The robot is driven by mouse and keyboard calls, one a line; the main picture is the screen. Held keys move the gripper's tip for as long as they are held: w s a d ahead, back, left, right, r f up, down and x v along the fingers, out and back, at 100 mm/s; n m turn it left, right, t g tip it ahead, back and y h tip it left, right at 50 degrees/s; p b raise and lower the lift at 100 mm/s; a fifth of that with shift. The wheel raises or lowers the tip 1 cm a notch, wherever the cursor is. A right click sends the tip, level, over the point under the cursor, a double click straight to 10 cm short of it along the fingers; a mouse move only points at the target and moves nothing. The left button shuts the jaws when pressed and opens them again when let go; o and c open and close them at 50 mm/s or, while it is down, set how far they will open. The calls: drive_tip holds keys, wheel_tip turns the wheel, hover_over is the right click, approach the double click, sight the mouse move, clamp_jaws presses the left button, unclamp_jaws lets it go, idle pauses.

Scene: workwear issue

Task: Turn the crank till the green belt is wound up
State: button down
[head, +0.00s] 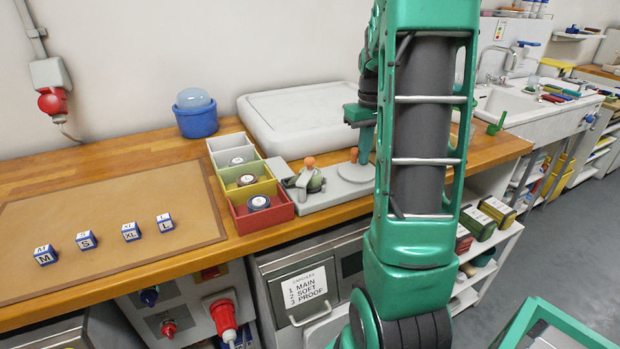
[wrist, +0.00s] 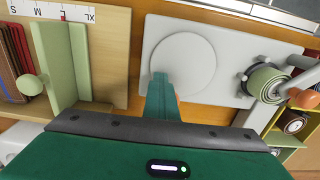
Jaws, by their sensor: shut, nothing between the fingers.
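The winder has a light grey base (head: 322,198), also in the wrist view (wrist: 224,88). At its left end in the head view, a roll of green belt (head: 314,184) sits on a spool beside a crank with an orange knob (head: 309,162). In the wrist view the green belt roll (wrist: 264,82) and the orange knob (wrist: 302,98) are at the right edge. My gripper (wrist: 159,76) is shut and empty over the flat grey disc (wrist: 190,55), apart from the crank. It also shows in the head view (head: 365,158). How much belt is wound cannot be told.
Bins with rolled belts stand left of the winder, the red bin (head: 276,213) nearest. A big pale slab (head: 300,112) lies behind. Lettered cubes are on the brown mat (head: 110,205). The wrist view shows a board with a size scale (wrist: 50,12) and a green knob (wrist: 29,84).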

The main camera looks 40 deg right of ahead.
sight(346, 163)
drive_tip(key=shift+w+a+f, duration=0.2)
drive_tip(key=shift+w+f, duration=0.15)
drive_tip(key=shift+w, duration=0.4)
drive_tip(key=shift+w+a, duration=0.75)
drive_tip(key=shift+a, duration=0.3)
drive_tip(key=shift+w+a, duration=0.2)
drive_tip(key=shift+a, duration=0.3)
drive_tip(key=c, duration=2.4)
unclamp_jaws()
drive_tip(key=shift+o, duration=1.2)
drive_tip(key=shift+r, duration=0.4)
drive_tip(key=o, duration=0.5)
drive_tip(key=shift+w+d+r, duration=0.1)
drive_tip(key=shift+r, duration=0.25)
wheel_tip(346, 163, up, 7)
drive_tip(key=shift+d+f, duration=0.1)
drive_tip(key=shift+d, duration=0.05)
